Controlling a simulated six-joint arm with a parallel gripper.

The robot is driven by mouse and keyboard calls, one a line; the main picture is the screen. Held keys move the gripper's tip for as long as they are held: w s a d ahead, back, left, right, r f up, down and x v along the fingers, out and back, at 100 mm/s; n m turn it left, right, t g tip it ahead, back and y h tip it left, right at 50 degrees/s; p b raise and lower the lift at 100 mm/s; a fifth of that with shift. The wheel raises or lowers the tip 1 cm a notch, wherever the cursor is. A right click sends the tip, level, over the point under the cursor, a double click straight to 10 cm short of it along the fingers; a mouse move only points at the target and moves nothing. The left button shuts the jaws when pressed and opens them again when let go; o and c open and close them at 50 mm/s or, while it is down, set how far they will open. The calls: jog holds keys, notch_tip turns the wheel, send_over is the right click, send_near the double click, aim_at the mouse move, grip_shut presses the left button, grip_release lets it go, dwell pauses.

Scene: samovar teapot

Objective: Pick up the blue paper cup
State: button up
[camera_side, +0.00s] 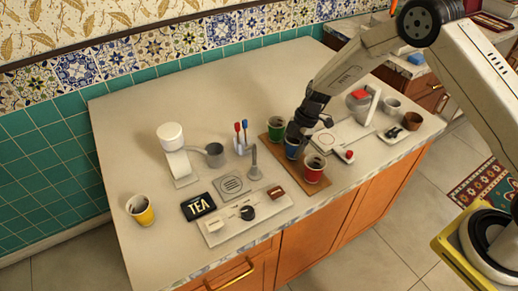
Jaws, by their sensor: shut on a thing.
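The blue paper cup (291,149) stands upright on a brown board between a green cup and a red cup. My gripper (297,133) reaches down from the upper right and is shut on the blue cup near its rim. The fingers and wrist hide part of the cup's top and right side. The cup looks to be on or very close to the board; I cannot tell if there is a gap.
The green cup (275,127) and red cup (314,168) flank the blue cup closely on the brown board (304,189). A yellow cup (141,210) stands far left. A TEA sign (199,206) and a white machine (175,155) stand left. The counter's back left is clear.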

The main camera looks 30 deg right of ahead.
jog(key=shift+r, duration=0.5)
jog(key=s+d+r, duration=0.1)
jog(key=s+r, duration=1)
jog(key=s, duration=0.3)
jog(key=shift+d, duration=0.25)
jog(key=shift+w, duration=0.1)
